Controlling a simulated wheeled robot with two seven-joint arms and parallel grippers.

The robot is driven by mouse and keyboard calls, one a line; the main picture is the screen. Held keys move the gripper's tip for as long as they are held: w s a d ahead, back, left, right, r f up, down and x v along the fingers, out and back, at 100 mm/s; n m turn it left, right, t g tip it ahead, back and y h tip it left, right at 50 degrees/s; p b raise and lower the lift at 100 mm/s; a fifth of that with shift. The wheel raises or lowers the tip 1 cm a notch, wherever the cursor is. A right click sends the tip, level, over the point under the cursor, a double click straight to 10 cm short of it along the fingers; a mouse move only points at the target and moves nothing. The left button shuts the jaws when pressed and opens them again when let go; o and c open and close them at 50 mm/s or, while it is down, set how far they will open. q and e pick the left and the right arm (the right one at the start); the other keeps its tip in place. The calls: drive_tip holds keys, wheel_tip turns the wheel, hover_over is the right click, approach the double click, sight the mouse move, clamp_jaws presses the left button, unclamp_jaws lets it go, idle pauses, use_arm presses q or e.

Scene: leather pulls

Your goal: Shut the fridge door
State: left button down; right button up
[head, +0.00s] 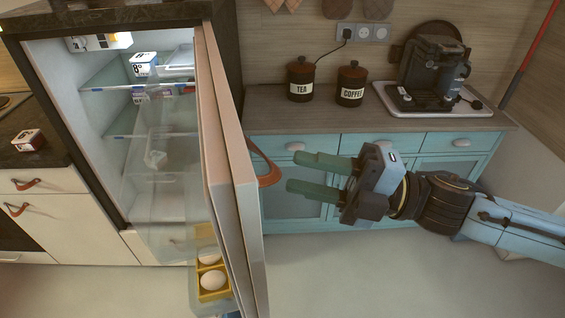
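The fridge door (236,190) stands wide open, swung out toward me and seen nearly edge-on. A brown leather pull (268,168) sticks out from its right, outer face. The lit fridge interior (150,130) shows to the left of the door, with glass shelves. My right gripper (296,174) comes in from the right with its two green fingers apart and nothing between them. Its fingertips point left at the door, close by the leather pull; I cannot tell whether they touch it. My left gripper is not in view.
A yellow egg holder (212,278) with eggs sits low on the door's inner side. Turquoise cabinets (440,150) stand behind my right gripper, with tea and coffee canisters (350,83) and a coffee machine (432,75) on top. The floor (400,275) at the right front is clear.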

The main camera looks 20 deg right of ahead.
drive_tip(key=shift+p+x, duration=0.7)
drive_tip(key=shift+x, duration=1.3)
clamp_jaws()
